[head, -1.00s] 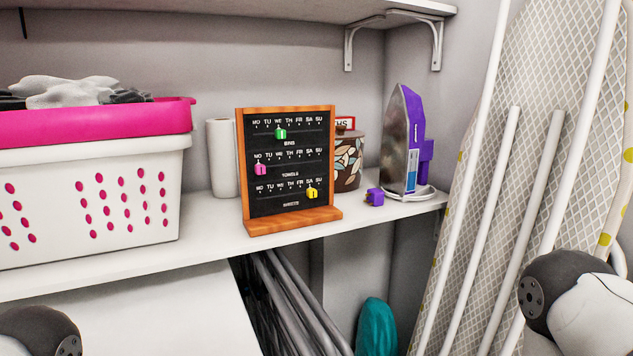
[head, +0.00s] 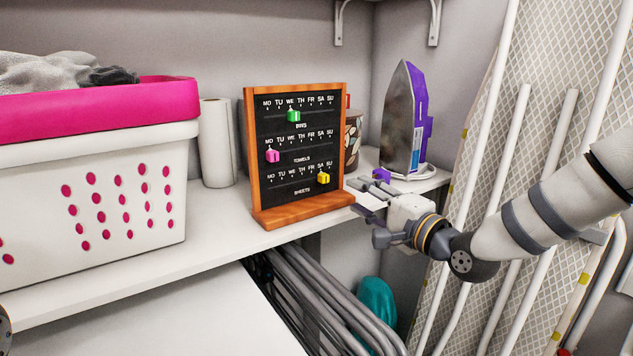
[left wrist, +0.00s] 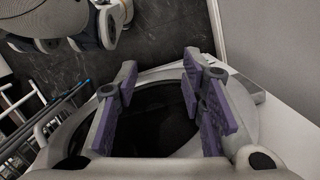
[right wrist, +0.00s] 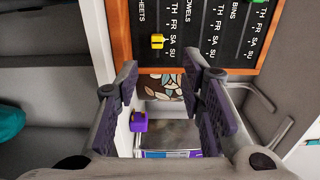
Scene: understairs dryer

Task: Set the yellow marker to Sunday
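The wooden-framed black board (head: 256,170) stands on the white shelf, with three rows of day letters. The yellow marker (head: 323,178) sits in the bottom row, labelled SHEETS, below SA. It also shows in the right wrist view (right wrist: 157,41), near SA. The green marker (head: 293,116) is in the top row near WE, and the pink marker (head: 272,156) is in the middle row at MO. My right gripper (head: 357,197) is open and empty, just right of the board's lower right corner. My left gripper (left wrist: 160,62) is open and empty, away from the board.
A white and pink basket (head: 120,200) stands left of the board, with a paper roll (head: 217,145) between. A patterned pot (head: 353,140) is behind the board. An iron (head: 402,125) stands to its right. An ironing board (head: 520,110) leans at the right.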

